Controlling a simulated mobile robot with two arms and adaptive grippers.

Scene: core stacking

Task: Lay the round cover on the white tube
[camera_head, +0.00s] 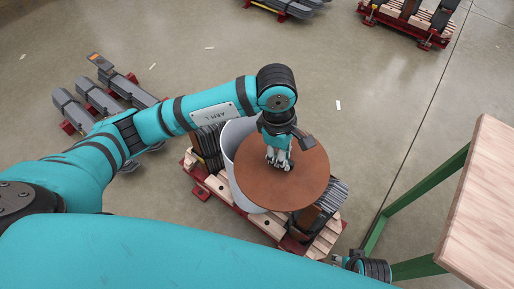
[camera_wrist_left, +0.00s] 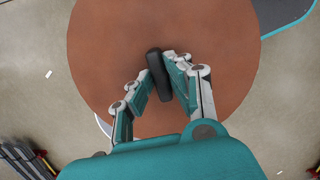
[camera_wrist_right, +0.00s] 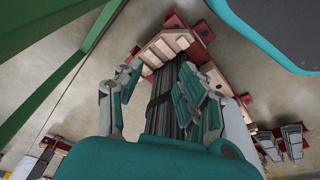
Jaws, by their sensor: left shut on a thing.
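The round cover (camera_head: 300,180) is a flat brown disc with a dark handle. My left gripper (camera_head: 279,163) is shut on that handle (camera_wrist_left: 157,75), which stands at the middle of the disc in the left wrist view. The white tube (camera_head: 232,138) stands below and to the left of the cover in the head view. The cover hides much of the tube's top and sits off to its right; I cannot tell whether they touch. My right gripper (camera_head: 350,260) is near the bottom of the head view. In the right wrist view its fingers (camera_wrist_right: 165,85) are apart with nothing held.
The tube stands on a wooden pallet with red supports (camera_head: 325,240), beside dark stacked sheets (camera_head: 330,195). A wooden-topped table (camera_head: 490,190) with a green frame stands at the right. Grey bars (camera_head: 100,98) lie at the left.

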